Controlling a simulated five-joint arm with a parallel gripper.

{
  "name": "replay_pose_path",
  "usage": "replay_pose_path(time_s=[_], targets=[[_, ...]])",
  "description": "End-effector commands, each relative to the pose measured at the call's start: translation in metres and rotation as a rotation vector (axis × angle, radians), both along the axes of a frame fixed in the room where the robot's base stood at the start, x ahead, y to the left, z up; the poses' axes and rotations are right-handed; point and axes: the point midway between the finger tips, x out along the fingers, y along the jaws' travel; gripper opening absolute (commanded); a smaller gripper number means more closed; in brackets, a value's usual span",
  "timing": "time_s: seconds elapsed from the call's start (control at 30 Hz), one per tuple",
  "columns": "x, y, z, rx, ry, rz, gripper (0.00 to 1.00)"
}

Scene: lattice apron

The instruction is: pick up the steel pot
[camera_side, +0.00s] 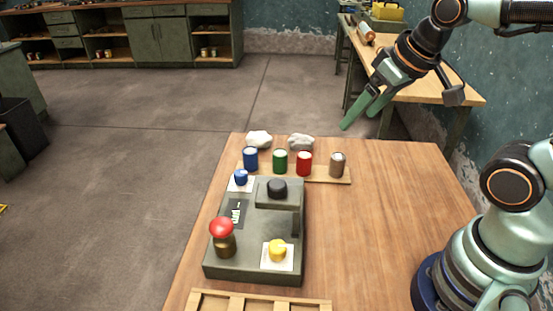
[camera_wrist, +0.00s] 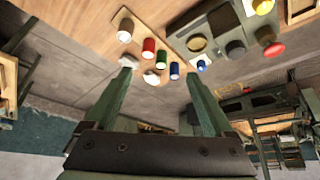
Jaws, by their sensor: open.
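The steel pot (camera_side: 337,165) is a small grey-brown upright cylinder at the right end of a wooden strip, right of the red pot (camera_side: 304,163). In the wrist view the steel pot (camera_wrist: 125,31) shows its pale top, upper left of centre, beyond the left fingertip. My gripper (camera_side: 362,114) is open and empty, raised above and to the right of the steel pot in the side view. In the wrist view my gripper (camera_wrist: 158,75) has its green fingers spread wide, with nothing held between them.
A green pot (camera_side: 280,161) and a blue pot (camera_side: 250,159) share the strip (camera_side: 322,174). Two pale lumps (camera_side: 259,139) (camera_side: 301,142) lie behind. A grey machine (camera_side: 256,226) with coloured knobs stands in front; a slatted wooden tray (camera_side: 262,302) is nearest. The table's right side is clear.

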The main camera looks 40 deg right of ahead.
Motion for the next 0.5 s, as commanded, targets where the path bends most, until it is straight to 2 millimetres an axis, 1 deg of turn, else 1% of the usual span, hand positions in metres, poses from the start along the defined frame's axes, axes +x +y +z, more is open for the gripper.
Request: replay_pose_path(time_s=[0.07, 0.17, 0.37, 0.5], targets=[[0.005, -0.003, -0.001, 0.026, 0.024, -0.061, 0.87], [0.016, -0.011, -0.003, 0.083, 0.071, -0.203, 0.87], [0.047, -0.032, -0.017, 0.215, 0.183, -0.598, 0.87], [0.068, -0.049, -0.033, 0.290, 0.252, -0.888, 0.87]])
